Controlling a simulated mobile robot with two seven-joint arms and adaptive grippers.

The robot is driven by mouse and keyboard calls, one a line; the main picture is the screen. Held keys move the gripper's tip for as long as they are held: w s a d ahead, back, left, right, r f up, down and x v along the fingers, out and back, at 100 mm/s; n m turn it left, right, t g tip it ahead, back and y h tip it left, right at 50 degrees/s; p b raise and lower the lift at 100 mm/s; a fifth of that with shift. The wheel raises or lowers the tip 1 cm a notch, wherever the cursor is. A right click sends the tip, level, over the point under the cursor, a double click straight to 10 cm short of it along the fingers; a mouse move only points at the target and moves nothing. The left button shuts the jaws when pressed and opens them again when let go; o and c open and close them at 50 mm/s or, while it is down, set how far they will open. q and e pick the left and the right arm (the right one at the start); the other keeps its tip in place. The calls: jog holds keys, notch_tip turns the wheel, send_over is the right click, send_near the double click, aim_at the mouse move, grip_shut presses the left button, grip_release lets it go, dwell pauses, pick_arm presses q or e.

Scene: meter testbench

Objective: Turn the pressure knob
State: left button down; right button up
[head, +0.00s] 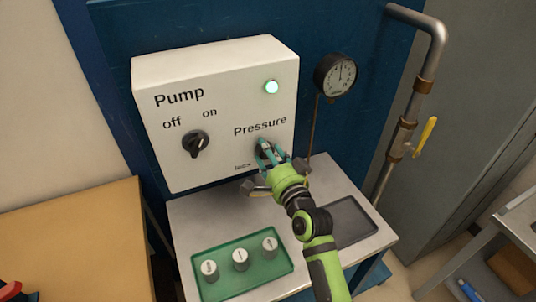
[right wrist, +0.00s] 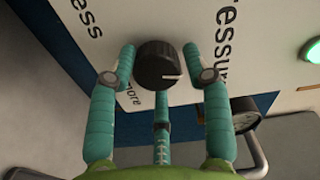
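The pressure knob (right wrist: 158,66) is round and black, with a white mark pointing toward the word "Pressure" in the right wrist view. In the head view the knob (head: 262,153) is partly hidden by my fingers. It sits on the white panel (head: 222,78), low at the right. My right gripper (head: 268,150) has its teal fingers at the knob. In the right wrist view two fingers (right wrist: 160,62) stand on either side of it, slightly apart from it, and a third finger is below. Contact at the third finger is unclear. My left gripper is not in view.
The pump knob (head: 196,144) is at the panel's left; a lamp (head: 271,87) glows green. A gauge (head: 336,75) and a pipe with a yellow lever (head: 426,135) stand at right. A green tray (head: 225,281) with three white-topped cylinders lies below the panel, beside a dark tray (head: 352,222).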

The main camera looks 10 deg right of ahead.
dwell(0.3)
jog(key=s+d, duration=0.2)
jog(key=s, duration=0.9)
jog(key=shift+s+d, duration=0.15)
jog(key=shift+s, duration=0.25)
